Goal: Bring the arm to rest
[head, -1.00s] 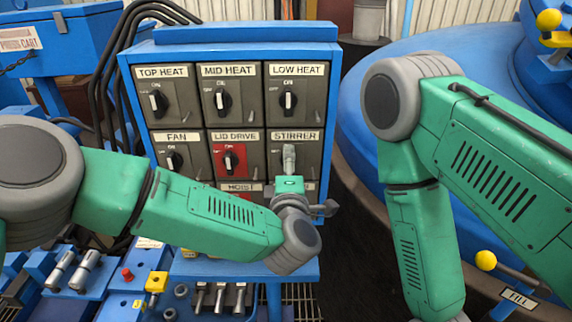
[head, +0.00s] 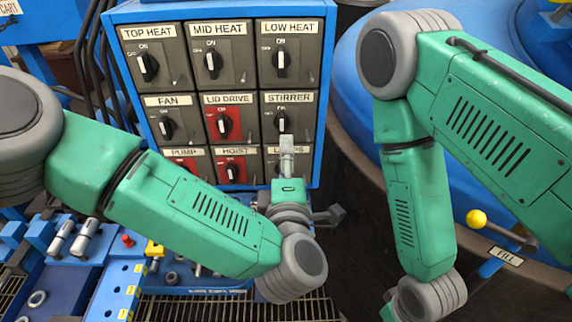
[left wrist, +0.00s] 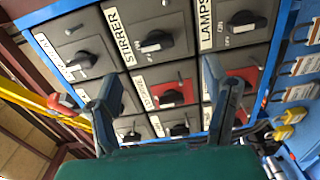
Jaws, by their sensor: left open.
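My left gripper (head: 287,150) is in front of the lower right of the switch panel (head: 328,90) in the head view. It overlaps the STIRRER switch's lower edge and partly hides the LAMPS switch. In the left wrist view its two fingers (left wrist: 160,100) are spread with nothing between them, and panel switches show behind. I cannot tell whether a finger touches the panel. My left forearm crosses in front of the panel's lower left. My right arm hangs bent at the right of the head view; its wrist is at the bottom edge and its gripper is out of the picture.
A large blue round furnace (head: 350,60) is behind my right arm. A FILL lever with a yellow knob (head: 476,219) stands right of that arm. A blue bench (head: 105,285) with small fittings lies below my left arm. Black cables (head: 92,60) run left of the panel.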

